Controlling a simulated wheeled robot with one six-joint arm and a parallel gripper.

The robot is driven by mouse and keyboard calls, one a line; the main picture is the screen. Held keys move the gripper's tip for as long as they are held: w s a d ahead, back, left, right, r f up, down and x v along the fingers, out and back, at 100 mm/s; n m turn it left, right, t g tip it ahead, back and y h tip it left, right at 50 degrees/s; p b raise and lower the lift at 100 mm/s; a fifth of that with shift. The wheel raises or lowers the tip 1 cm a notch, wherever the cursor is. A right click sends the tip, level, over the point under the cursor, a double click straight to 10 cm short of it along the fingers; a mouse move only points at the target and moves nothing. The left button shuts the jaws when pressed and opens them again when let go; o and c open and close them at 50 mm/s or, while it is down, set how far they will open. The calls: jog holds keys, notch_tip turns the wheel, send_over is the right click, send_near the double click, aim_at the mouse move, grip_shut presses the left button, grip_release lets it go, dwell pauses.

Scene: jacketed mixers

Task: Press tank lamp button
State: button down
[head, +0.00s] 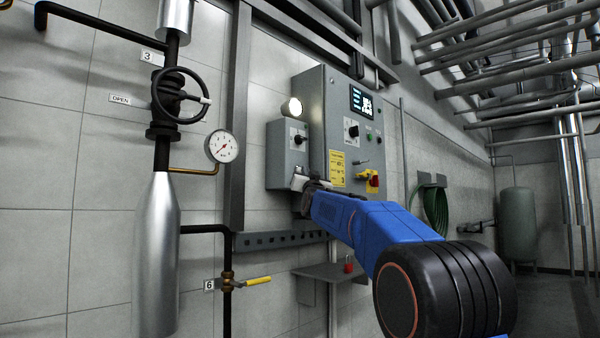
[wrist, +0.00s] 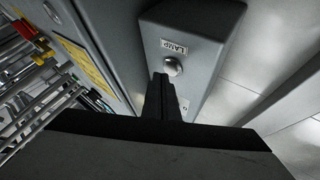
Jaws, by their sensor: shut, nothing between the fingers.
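The tank lamp button is a round silver button (wrist: 172,67) under a label reading LAMP, on a small grey box. In the head view the small grey box (head: 287,150) is on the wall left of the larger panel, and my gripper hides the button. My gripper (wrist: 163,80) is shut and empty, its dark fingertips just beside the button in the wrist view. I cannot tell whether they touch it. In the head view my gripper (head: 303,183) is at the lower part of the small box. A round lamp (head: 292,107) above the box looks bright.
The larger grey control panel (head: 317,120) has a screen, a knob and a red-and-yellow switch (head: 372,180). A pressure gauge (head: 222,146), a handwheel valve (head: 180,96) and a yellow-handled valve (head: 250,283) are to the left. A small shelf (head: 322,272) is below.

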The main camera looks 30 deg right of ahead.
jog(key=shift+s+d, duration=0.15)
jog(key=shift+s, duration=0.2)
jog(key=s, duration=0.1)
jog(key=s+d, duration=0.1)
jog(key=s, duration=0.2)
jog(key=shift+s+d, duration=0.35)
dwell(0.9)
jog(key=s+a+f+n+g+y, duration=0.1)
jog(key=s+a+f+g+y, duration=0.15)
jog(key=s+a+f, duration=0.55)
jog(key=s+a+f+n+g+y, duration=0.1)
jog(key=s+a+f+g, duration=0.2)
jog(key=f, duration=1)
jog(key=s+a+f+n+g+y, duration=0.1)
jog(key=s+a+f+g+y, duration=0.2)
jog(key=s+f, duration=0.55)
jog(key=s+a+f+n+g, duration=0.1)
jog(key=s+a+f+g, duration=0.1)
jog(key=s+f, duration=0.8)
jog(key=s+a+f+n+g, duration=0.1)
jog(key=s+a+f+g, duration=0.2)
jog(key=s+f, duration=0.7)
jog(key=s+a+f+n+g, duration=0.1)
jog(key=s+a+f+g, duration=0.2)
jog(key=s+f, duration=0.7)
notch_tip(320, 180, down, 4)
jog(key=shift+s+r+g+y, duration=0.25)
jog(key=shift+s+g+y, duration=0.15)
jog(key=shift+g, duration=0.15)
